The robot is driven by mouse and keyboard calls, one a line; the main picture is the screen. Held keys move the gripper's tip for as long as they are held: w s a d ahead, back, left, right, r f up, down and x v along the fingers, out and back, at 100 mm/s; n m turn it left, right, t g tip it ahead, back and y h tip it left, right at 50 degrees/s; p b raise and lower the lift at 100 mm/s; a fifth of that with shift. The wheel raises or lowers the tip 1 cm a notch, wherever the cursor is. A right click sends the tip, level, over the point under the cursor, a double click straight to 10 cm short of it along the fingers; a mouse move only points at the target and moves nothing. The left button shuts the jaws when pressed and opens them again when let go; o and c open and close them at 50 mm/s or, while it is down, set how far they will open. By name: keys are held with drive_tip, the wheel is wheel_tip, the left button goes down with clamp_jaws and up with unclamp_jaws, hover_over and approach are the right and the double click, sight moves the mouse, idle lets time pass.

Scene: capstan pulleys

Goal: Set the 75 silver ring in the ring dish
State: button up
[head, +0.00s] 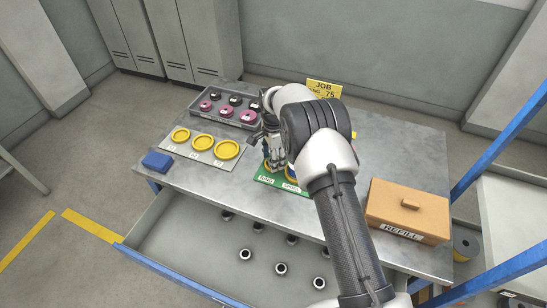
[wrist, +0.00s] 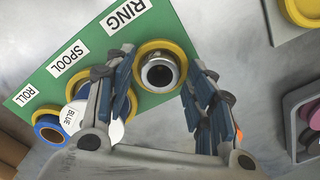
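The silver ring (wrist: 160,74) sits inside the yellow ring dish (wrist: 147,45) beside the RING label in the wrist view. The dish is on the green board (wrist: 100,48). My gripper (wrist: 163,72) is open, with one finger on each side of the dish and gaps between the fingers and the ring. In the head view my gripper (head: 273,166) is over the green board (head: 268,181) and hides the ring. The number on the ring cannot be read.
Beside the ring dish are the SPOOL and ROLL places, with a blue piece (wrist: 48,130) and a white disc marked BLUE (wrist: 68,116). A plate with yellow dishes (head: 202,147), a grey tray (head: 222,108), a wooden REFILL box (head: 408,207) and an open drawer with several silver rings (head: 245,254) surround it.

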drive_tip(key=shift+r, duration=0.15)
drive_tip(key=s+d+r+n+t+p, duration=0.1)
drive_tip(key=s+d+r+p, duration=0.1)
drive_tip(key=r, duration=1)
drive_tip(key=s+d+r+n+p, duration=0.1)
drive_tip(key=s+r+p, duration=0.1)
drive_tip(key=r, duration=1)
drive_tip(key=s+d+r+n+t, duration=0.1)
drive_tip(key=s+d+r+n, duration=0.35)
drive_tip(key=s+r, duration=0.65)
drive_tip(key=s+d+n+t, duration=0.1)
drive_tip(key=s+d+n, duration=0.1)
drive_tip(key=s, duration=1.1)
drive_tip(key=s+d+n+t, duration=0.1)
drive_tip(key=s+d+n, duration=0.2)
drive_tip(key=s, duration=0.9)
drive_tip(key=shift+s+d+n+t, duration=0.3)
drive_tip(key=shift+s+d+n, duration=0.05)
drive_tip(key=shift+n, duration=0.6)
drive_tip(key=shift+c, duration=0.5)
